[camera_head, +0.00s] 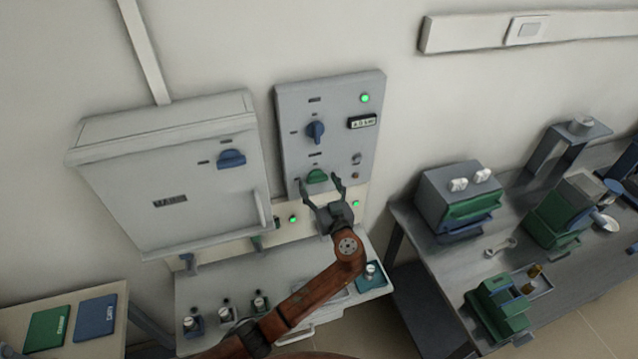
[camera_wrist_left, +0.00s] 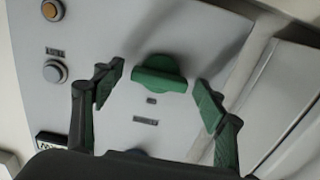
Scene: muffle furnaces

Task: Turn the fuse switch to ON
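A grey control panel (camera_head: 290,110) on the wall carries a green rotary switch (camera_head: 317,176) low down and a blue rotary switch (camera_head: 316,131) above it. Their small labels cannot be read, so I cannot tell which is named fuse. In the left wrist view the green switch (camera_wrist_left: 160,78) has its grip lying roughly across the picture. My left gripper (camera_head: 320,183) is in front of the panel's lower edge. In the left wrist view its fingers (camera_wrist_left: 160,82) are spread on either side of the green switch, with visible gaps. My right gripper is not in view.
A grey cabinet (camera_head: 160,200) with a blue handle (camera_head: 231,158) stands left of the panel. A green lamp (camera_head: 365,98) and a small display (camera_head: 362,121) are lit on the panel. A bench with green and grey devices (camera_head: 460,195) stands at the right.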

